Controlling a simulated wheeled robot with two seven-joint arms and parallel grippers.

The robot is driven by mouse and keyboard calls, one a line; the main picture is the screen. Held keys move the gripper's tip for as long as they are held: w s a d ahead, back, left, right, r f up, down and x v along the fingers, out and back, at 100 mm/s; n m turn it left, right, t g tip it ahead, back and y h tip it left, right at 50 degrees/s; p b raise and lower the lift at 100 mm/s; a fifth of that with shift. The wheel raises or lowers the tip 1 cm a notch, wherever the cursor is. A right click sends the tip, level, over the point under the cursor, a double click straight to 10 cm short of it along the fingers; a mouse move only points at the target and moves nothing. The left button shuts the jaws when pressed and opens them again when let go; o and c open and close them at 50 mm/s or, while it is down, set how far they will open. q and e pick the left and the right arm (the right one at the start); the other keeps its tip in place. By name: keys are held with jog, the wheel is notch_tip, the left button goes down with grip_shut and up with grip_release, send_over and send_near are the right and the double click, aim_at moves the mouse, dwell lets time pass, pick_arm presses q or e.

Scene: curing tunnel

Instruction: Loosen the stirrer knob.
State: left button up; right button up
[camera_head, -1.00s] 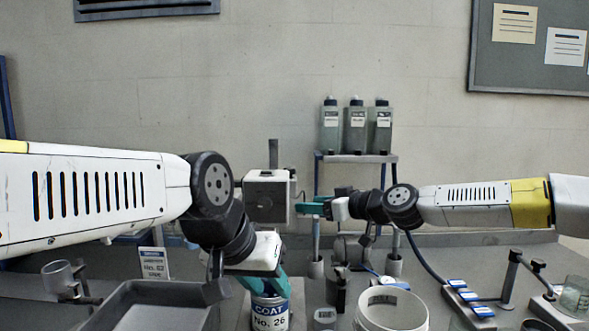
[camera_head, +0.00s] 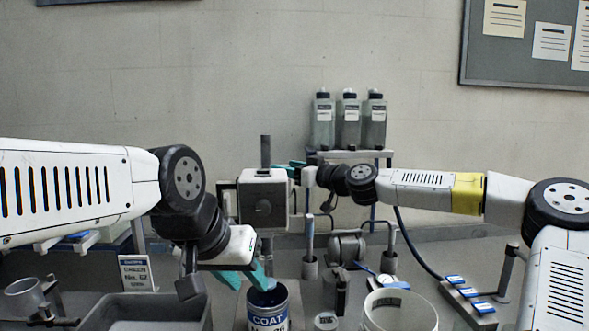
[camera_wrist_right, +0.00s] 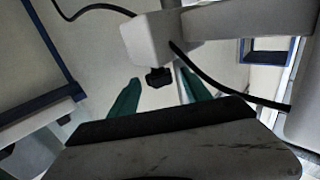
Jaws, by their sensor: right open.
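My right gripper (camera_head: 288,164) is at the box's upper right side. In the right wrist view its teal fingers are spread, with the small black stirrer knob (camera_wrist_right: 158,78) in the gap between their tips. Space shows on both sides of the knob. Its depth between the fingers is hard to judge. My left gripper (camera_head: 245,277) has its teal fingers apart at the can's rim, one left of the can and one over its mouth.
Three bottles (camera_head: 348,122) stand on a shelf behind. A white tub (camera_head: 398,312), a grey tray (camera_head: 140,308) and a sign (camera_head: 138,272) are on the bench. A cable runs down to a blue-marked strip (camera_head: 468,300) at the right.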

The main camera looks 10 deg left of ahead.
jog(key=shift+w+a, duration=0.1)
jog(key=shift+a, duration=0.05)
jog(key=shift+c, duration=0.5)
grip_shut()
jog(key=n+g+y, duration=0.1)
jog(key=g, duration=0.1)
jog(key=n+g+y, duration=0.1)
jog(key=n+g, duration=0.1)
jog(key=g, duration=0.1)
jog(key=w+n+g+y, duration=0.1)
jog(key=n+g, duration=0.1)
jog(key=g, duration=0.1)
jog(key=shift+w+n+g, duration=0.2)
jog(key=shift+n+g, duration=2.3)
jog(key=shift+g, duration=0.9)
jog(key=shift+n+g, duration=0.3)
jog(key=shift+g, duration=0.2)
